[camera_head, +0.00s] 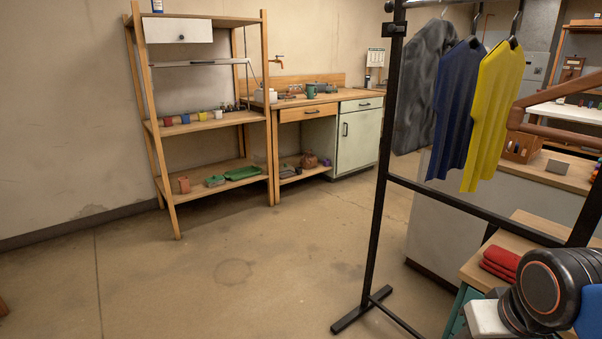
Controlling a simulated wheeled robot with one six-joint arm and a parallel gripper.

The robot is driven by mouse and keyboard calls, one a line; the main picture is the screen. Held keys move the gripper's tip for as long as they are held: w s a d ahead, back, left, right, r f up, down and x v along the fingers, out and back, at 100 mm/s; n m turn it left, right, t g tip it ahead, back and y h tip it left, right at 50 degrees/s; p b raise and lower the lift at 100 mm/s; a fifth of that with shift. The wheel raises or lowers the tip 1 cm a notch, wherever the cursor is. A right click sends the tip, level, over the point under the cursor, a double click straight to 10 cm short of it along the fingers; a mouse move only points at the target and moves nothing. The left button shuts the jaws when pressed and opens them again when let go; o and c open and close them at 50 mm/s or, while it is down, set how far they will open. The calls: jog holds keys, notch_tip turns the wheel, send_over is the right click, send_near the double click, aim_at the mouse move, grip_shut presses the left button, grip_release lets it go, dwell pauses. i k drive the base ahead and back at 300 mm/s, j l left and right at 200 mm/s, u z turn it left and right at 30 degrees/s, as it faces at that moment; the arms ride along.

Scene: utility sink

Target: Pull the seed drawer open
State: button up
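A white drawer (178,31) with a small dark knob sits under the top shelf of the wooden shelf rack, and it looks shut. The workbench has a wooden drawer front (303,113) with a dark handle and a pale drawer front (362,104) above a cabinet door; both look shut. No label shows which one is the seed drawer. A part of my arm, black with an orange ring, shows at the lower right. My gripper is not in view.
The wooden rack (205,123) holds small pots and a green tray (243,173). A black clothes rail (383,160) with hanging shirts stands in the right half. A wooden-topped unit with red cloth (500,263) is at lower right. The floor (200,270) before the rack is clear.

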aim_at(290, 114)
jog(key=i+j+u, duration=0.4)
jog(key=i, duration=0.45)
jog(key=i+u, duration=0.4)
jog(key=i, duration=0.4)
jog(key=i+z, duration=0.1)
jog(key=i, duration=0.4)
jog(key=i+j+z, duration=0.1)
jog(key=i, duration=0.45)
jog(key=i+j+z, duration=0.1)
jog(key=i, duration=0.4)
jog(key=i+j+z, duration=0.3)
jog(key=i+z, duration=0.2)
jog(key=i+j+z, duration=0.5)
